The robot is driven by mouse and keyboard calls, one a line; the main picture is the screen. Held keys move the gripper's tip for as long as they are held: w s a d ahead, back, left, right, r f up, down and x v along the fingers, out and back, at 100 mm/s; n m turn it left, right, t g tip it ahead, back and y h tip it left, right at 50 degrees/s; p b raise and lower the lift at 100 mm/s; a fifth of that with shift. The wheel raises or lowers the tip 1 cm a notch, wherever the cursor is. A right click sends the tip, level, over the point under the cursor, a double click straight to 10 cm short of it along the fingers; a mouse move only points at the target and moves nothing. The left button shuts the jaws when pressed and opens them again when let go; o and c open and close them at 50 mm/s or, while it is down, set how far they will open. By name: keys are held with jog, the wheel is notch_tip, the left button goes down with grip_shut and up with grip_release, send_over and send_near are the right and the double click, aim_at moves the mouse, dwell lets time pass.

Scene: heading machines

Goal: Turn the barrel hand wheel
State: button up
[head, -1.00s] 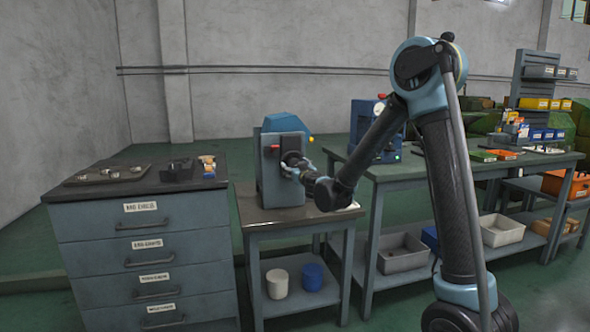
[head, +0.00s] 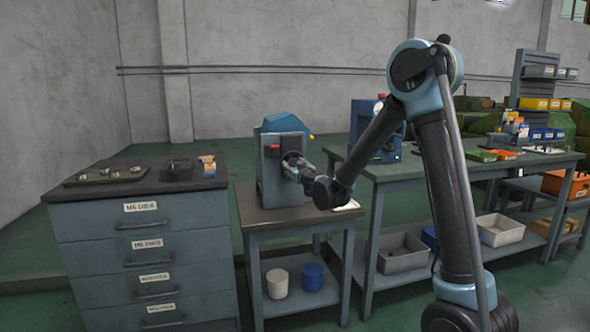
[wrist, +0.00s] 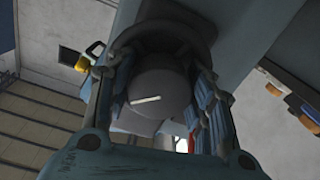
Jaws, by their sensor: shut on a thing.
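The barrel hand wheel (wrist: 160,92) is a dark grey round knob with a pale line across its face, seen close up in the wrist view. My gripper (wrist: 158,78) has one finger on each side of it and is shut on it. In the head view, my gripper (head: 294,167) reaches the front of a grey machine (head: 268,180) with a blue top. There the wheel is mostly hidden behind my gripper.
The machine stands on a small table (head: 252,215) with a white and a blue pot below. A drawer cabinet (head: 140,235) is at left and a long workbench (head: 440,170) at right. A red button (head: 274,147) and a yellow knob (head: 311,137) are close to my gripper.

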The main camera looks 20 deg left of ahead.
jog(key=shift+n, duration=0.3)
jog(key=o, duration=1.1)
jog(key=shift+c, duration=0.2)
jog(key=shift+s, duration=0.1)
jog(key=v, duration=1.1)
jog(key=shift+s+d, duration=0.25)
jog(key=shift+s, duration=0.05)
